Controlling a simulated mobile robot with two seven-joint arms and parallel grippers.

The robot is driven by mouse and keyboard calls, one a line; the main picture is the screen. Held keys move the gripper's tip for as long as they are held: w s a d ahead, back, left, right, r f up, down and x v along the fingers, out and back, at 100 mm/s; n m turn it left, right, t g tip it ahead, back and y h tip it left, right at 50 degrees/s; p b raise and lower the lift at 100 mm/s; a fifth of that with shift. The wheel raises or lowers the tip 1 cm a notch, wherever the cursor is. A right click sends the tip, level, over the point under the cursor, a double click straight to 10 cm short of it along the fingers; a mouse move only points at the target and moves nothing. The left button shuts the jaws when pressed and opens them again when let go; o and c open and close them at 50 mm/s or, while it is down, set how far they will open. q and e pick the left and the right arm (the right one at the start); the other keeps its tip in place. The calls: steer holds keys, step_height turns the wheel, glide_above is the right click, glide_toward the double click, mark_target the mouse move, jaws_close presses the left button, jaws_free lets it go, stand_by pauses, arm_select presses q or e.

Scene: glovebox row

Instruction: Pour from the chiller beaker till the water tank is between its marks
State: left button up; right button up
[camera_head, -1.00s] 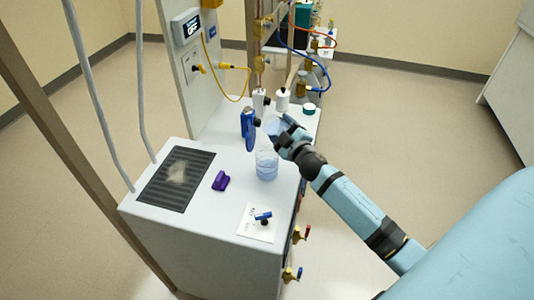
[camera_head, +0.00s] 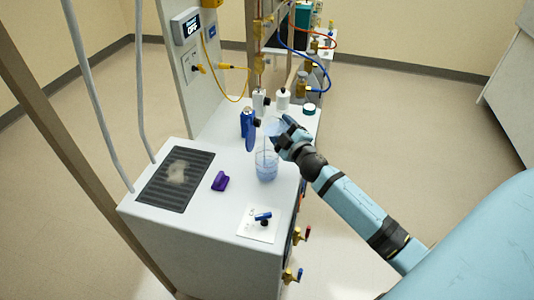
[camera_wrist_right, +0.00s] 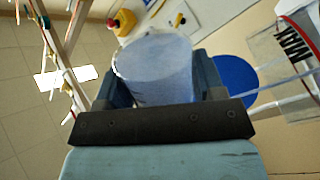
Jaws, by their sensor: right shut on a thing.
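My right gripper (camera_head: 283,133) is shut on the chiller beaker (camera_head: 272,127), a clear bluish cup, and holds it tilted above the water tank. The beaker also shows between the fingers in the right wrist view (camera_wrist_right: 155,68). The water tank (camera_head: 267,167) is a clear round vessel on the white bench top with pale blue water in it. A thin pale streak runs from the beaker's lip down into the tank. In the right wrist view the tank (camera_wrist_right: 285,45) shows a red line and the word MAX. I cannot read the water level against the marks. My left gripper is not in view.
A blue-handled thing (camera_head: 249,128) stands just left of the beaker. A purple piece (camera_head: 220,181), a dark grille (camera_head: 177,178) and a plate with a blue valve handle (camera_head: 262,216) are on the bench (camera_head: 205,235). White bottles (camera_head: 283,98) stand behind.

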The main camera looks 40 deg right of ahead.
steer(key=shift+f+n+b, duration=0.3)
steer(key=shift+n+b, duration=0.4)
steer(key=shift+n, duration=0.4)
stand_by(2.0)
steer(key=shift+r+n+t+y, duration=0.3)
steer(key=shift+r+n, duration=0.1)
steer(key=shift+n, duration=0.5)
stand_by(1.9)
steer(key=shift+f+n, duration=0.1)
steer(key=shift+n, duration=0.3)
stand_by(0.8)
